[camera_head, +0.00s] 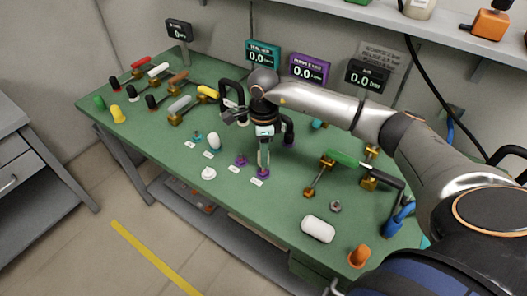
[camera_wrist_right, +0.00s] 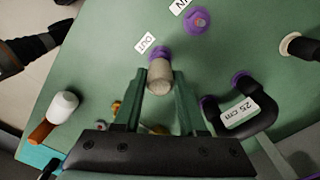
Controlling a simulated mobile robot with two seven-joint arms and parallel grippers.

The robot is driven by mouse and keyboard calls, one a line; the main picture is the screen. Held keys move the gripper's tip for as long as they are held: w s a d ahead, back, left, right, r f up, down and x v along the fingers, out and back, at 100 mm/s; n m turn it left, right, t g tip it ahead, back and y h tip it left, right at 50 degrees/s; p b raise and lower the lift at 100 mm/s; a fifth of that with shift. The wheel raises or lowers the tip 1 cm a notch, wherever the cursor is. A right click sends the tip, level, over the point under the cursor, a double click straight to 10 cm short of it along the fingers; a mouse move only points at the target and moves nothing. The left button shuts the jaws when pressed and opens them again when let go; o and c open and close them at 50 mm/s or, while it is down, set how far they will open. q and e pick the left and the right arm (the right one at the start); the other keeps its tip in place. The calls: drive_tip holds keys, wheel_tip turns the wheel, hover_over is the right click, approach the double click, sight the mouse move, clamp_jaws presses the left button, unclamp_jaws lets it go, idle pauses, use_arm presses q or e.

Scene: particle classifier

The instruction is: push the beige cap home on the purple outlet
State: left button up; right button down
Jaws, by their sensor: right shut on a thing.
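The beige cap (camera_wrist_right: 160,76) is between the two fingertips of my right gripper (camera_wrist_right: 160,84), which is shut on it. The purple outlet (camera_wrist_right: 160,53), beside the OUT label, shows as a purple rim past the cap's far end. The cap is lined up over it or very near it; I cannot tell whether it is fully seated. In the head view my right gripper (camera_head: 264,160) points down at the outlet (camera_head: 262,174), and the fingers mostly hide the cap. A second purple port (camera_wrist_right: 197,20) stands uncapped by the IN label.
A black bent tube with purple ends and a 25 cm label (camera_wrist_right: 240,118) lies close right of the gripper in the wrist view. The front table strip is mostly clear.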

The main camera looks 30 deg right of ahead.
drive_tip(key=shift+f+b, duration=1.1)
drive_tip(key=shift+f, duration=0.2)
drive_tip(key=shift+f, duration=0.35)
drive_tip(key=shift+f+b, duration=0.2)
drive_tip(key=shift+b, duration=0.25)
drive_tip(key=shift+c, duration=2)
unclamp_jaws()
drive_tip(key=shift+r, duration=0.1)
wheel_tip(320, 180, up, 12)
drive_tip(key=shift+r, duration=0.25)
